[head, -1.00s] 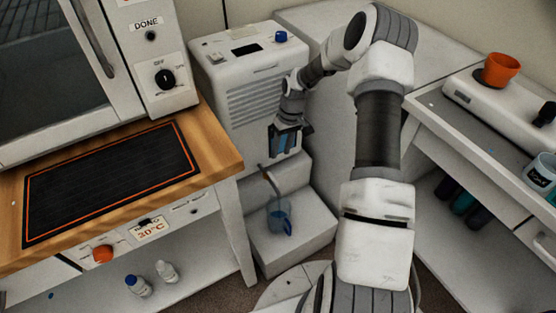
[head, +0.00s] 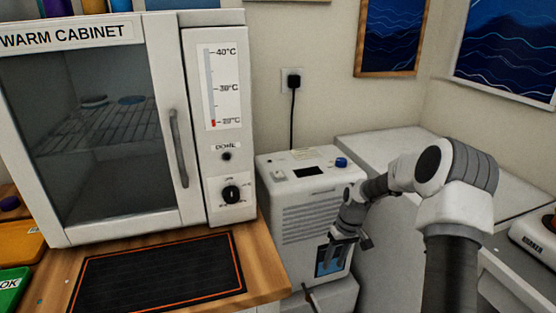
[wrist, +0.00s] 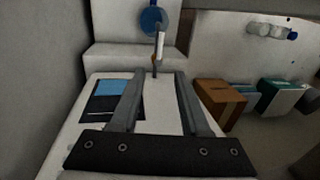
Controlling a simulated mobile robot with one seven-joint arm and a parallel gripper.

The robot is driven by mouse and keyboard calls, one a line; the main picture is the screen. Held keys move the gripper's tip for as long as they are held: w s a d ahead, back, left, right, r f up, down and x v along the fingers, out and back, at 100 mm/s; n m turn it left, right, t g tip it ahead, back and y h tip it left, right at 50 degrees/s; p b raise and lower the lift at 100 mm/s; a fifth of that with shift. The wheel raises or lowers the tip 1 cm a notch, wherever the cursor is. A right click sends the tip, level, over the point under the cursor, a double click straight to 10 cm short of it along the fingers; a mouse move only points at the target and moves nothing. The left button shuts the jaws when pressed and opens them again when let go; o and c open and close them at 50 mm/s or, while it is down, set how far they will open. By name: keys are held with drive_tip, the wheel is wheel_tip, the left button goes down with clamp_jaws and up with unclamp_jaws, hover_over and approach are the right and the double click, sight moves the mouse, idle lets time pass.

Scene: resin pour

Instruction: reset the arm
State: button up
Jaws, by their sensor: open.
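My gripper (head: 342,252) is open and hangs in front of the white machine with a blue knob (head: 300,172), near the dark blue panel on its front. In the wrist view the two fingers of my gripper (wrist: 160,80) stand apart with nothing held between them. Beyond the fingertips a blue round thing (wrist: 151,21) and a thin stick with a pale part (wrist: 160,43) show near the white step. My arm bends down from the right side of the head view.
The warm cabinet (head: 158,110) stands at the left behind a black mat with an orange border (head: 160,272). A white counter (head: 385,147) runs behind my arm. A brown box (wrist: 220,100) shows at the right of the wrist view.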

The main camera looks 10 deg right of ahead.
drive_tip(key=s+a+r+t+h, duration=0.1)
drive_tip(key=s+a+r, duration=0.15)
drive_tip(key=r, duration=0.45)
drive_tip(key=s+a+r+h, duration=0.1)
drive_tip(key=s+r, duration=0.3)
drive_tip(key=r, duration=0.4)
drive_tip(key=s+a+r+t+h, duration=0.1)
drive_tip(key=s+r, duration=0.2)
drive_tip(key=r, duration=0.4)
drive_tip(key=s+a+r+m+t, duration=0.1)
drive_tip(key=s+a+r, duration=0.15)
drive_tip(key=s, duration=0.45)
drive_tip(key=s+a+r+m+t, duration=0.1)
drive_tip(key=s+r+t, duration=0.15)
drive_tip(key=s, duration=0.35)
drive_tip(key=s+a+r+t, duration=0.1)
drive_tip(key=s+r, duration=0.3)
drive_tip(key=s, duration=0.3)
wheel_tip(320, 180, up, 15)
drive_tip(key=p, duration=1.5)
drive_tip(key=shift+w+a+r+y, duration=0.15)
drive_tip(key=shift+w+a+y, duration=0.05)
drive_tip(key=shift+y, duration=0.2)
